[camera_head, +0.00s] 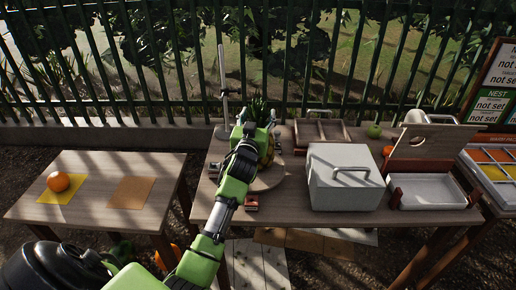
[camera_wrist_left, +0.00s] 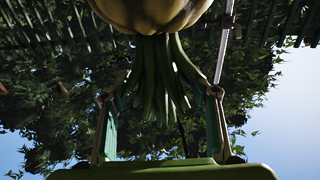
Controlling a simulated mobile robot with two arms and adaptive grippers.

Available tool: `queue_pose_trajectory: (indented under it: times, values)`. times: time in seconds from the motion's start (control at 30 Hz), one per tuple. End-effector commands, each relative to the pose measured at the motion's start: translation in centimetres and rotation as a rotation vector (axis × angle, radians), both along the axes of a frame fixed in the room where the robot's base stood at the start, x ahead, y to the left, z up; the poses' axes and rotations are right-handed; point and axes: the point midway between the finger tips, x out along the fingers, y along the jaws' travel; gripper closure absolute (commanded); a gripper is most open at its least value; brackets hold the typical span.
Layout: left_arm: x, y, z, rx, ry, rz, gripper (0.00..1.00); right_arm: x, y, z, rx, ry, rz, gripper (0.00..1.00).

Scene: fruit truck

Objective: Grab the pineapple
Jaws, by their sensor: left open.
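The pineapple (camera_head: 266,152) stands upright on a round wooden board (camera_head: 268,181) on the main table, its leafy crown up. My left gripper (camera_head: 258,117) reaches over it and hides much of its body. In the left wrist view, which appears upside down, the yellowish pineapple body (camera_wrist_left: 150,12) is at the top and its green leaves (camera_wrist_left: 160,80) hang between the two fingers. The left gripper (camera_wrist_left: 160,95) is open, one finger on each side of the leaves, with gaps visible. My right gripper is not in view.
A white box with a handle (camera_head: 344,178) stands right of the board, and a white tray (camera_head: 432,190) is further right. A wooden crate (camera_head: 320,130) and a metal stand (camera_head: 223,95) are behind. A side table (camera_head: 90,170) holds an orange (camera_head: 58,181) on a yellow square.

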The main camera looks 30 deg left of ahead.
Motion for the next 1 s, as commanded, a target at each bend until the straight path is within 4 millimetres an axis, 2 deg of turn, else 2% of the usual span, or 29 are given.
queue_pose_trajectory:
  times: [0.13, 0.17, 0.37, 0.43, 0.47, 0.77, 1.0]
  values:
    - [0.0, 0.0, 0.0, 0.0, 0.0, 0.0, 0.45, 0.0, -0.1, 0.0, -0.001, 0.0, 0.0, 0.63]
    - [0.0, 0.0, 0.0, 0.0, 0.0, 0.0, 0.48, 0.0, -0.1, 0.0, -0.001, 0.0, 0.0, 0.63]
    - [0.0, 0.0, -0.1, 0.0, 0.001, 0.0, 1.0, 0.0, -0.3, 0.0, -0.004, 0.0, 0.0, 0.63]
    - [0.0, 0.0, -0.1, 0.0, 0.001, 0.0, 1.0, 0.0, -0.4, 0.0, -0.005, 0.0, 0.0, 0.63]
    - [0.0, 0.0, 0.8, 0.006, -0.015, -0.002, 1.0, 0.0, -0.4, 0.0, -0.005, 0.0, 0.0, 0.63]
    - [0.0, 0.0, 0.9, 0.006, -0.013, -0.001, 1.0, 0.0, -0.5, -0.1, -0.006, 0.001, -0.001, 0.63]
    - [0.0, 0.0, 3.0, 0.008, -0.017, -0.001, 1.0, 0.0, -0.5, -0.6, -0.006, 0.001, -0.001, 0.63]
